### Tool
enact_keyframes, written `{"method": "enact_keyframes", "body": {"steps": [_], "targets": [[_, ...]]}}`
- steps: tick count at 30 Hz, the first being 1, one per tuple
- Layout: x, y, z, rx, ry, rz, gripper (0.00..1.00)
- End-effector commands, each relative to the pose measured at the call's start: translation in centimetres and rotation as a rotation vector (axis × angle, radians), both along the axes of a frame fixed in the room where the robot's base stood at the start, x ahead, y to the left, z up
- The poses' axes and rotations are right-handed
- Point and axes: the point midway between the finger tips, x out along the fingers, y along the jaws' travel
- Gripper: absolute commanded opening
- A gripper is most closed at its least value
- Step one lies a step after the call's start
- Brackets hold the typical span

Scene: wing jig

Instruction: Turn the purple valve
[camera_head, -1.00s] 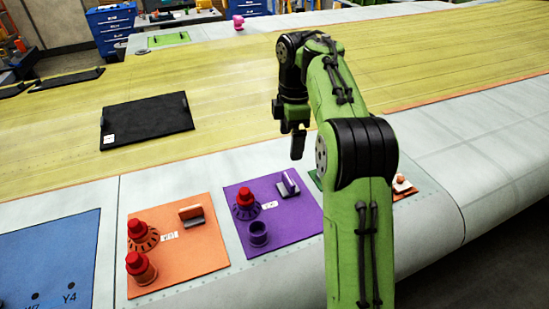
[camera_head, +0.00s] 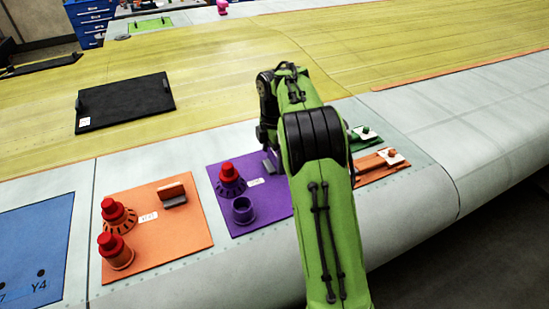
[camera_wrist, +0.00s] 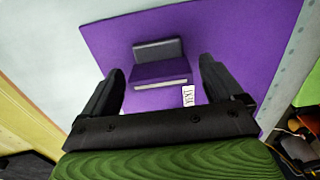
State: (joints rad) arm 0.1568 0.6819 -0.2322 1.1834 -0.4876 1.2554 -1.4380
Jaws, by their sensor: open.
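The purple valve (camera_wrist: 158,64) shows in the wrist view as a raised block with a purple face and a dark grey upper part, on the purple panel (camera_wrist: 245,40). My gripper (camera_wrist: 161,70) is open, with one dark finger on each side of the valve in the picture. Gaps show between the fingers and the valve; I cannot tell how far above it they are. In the head view the purple panel (camera_head: 272,212) is clear, but my arm hides most of the valve and the gripper.
On the purple panel stand a red-topped knob (camera_head: 230,178) and an empty purple cup (camera_head: 243,210). An orange panel (camera_head: 180,232) with two red-topped knobs lies left. A green panel (camera_head: 362,140) and another orange panel (camera_head: 378,168) lie right. A black plate (camera_head: 125,102) lies behind.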

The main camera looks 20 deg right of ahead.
Motion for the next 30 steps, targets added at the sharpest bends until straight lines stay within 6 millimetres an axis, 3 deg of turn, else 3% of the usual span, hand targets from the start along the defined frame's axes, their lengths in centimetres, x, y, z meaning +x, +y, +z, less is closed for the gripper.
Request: {"method": "enact_keyframes", "body": {"steps": [7,18,30], "targets": [[0.01,0.00,-0.04,0.000,-0.001,0.000,0.94],[0.01,0.00,0.00,0.000,-0.001,0.000,0.38],[0.01,0.03,0.14,0.000,0.000,-0.082,0.38]]}}
